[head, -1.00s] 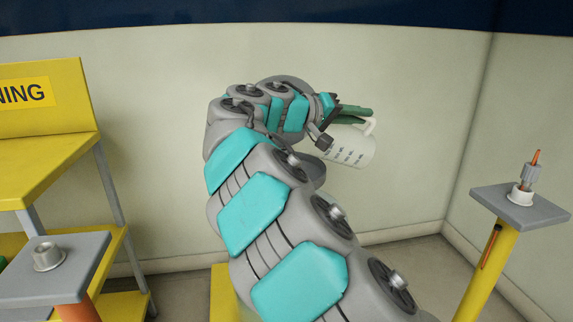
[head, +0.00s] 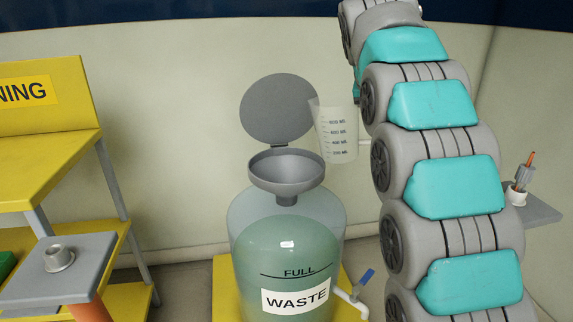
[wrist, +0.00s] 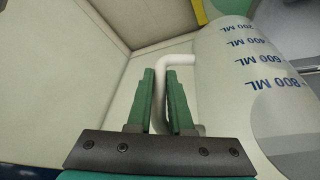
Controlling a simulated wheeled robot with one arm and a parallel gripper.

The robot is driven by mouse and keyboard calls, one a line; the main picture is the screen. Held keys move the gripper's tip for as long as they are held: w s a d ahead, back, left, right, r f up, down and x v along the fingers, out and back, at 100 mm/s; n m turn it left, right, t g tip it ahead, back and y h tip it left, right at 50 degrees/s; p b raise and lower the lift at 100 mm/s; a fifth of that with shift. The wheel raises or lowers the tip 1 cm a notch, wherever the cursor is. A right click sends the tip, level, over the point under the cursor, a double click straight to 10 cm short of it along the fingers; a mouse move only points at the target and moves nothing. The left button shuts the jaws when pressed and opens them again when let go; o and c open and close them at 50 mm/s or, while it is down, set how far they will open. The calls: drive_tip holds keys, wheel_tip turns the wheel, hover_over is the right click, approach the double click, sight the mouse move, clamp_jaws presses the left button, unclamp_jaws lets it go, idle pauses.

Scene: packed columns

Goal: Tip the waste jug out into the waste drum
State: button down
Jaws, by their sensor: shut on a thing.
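The waste jug (head: 337,139) is a translucent white measuring jug with ML marks. It stands about upright in the air, just right of and above the drum's funnel. In the wrist view the jug (wrist: 245,75) fills the right side. My gripper (wrist: 168,85) has green fingers on either side of the jug's white handle and is shut on it. In the head view my arm hides the gripper.
A tap with a blue handle (head: 366,277) sticks out at the drum's lower right. A yellow bench (head: 50,165) and a grey-topped post (head: 58,268) stand at left. A small grey shelf (head: 542,211) with a white holder is at right, partly behind my arm.

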drive_tip(key=shift+r, duration=0.1)
wheel_tip(320, 180, up, 5)
drive_tip(key=p, duration=0.4)
drive_tip(key=shift+d+y+p, duration=0.1)
drive_tip(key=shift+y+p, duration=0.6)
drive_tip(key=shift+s, duration=0.1)
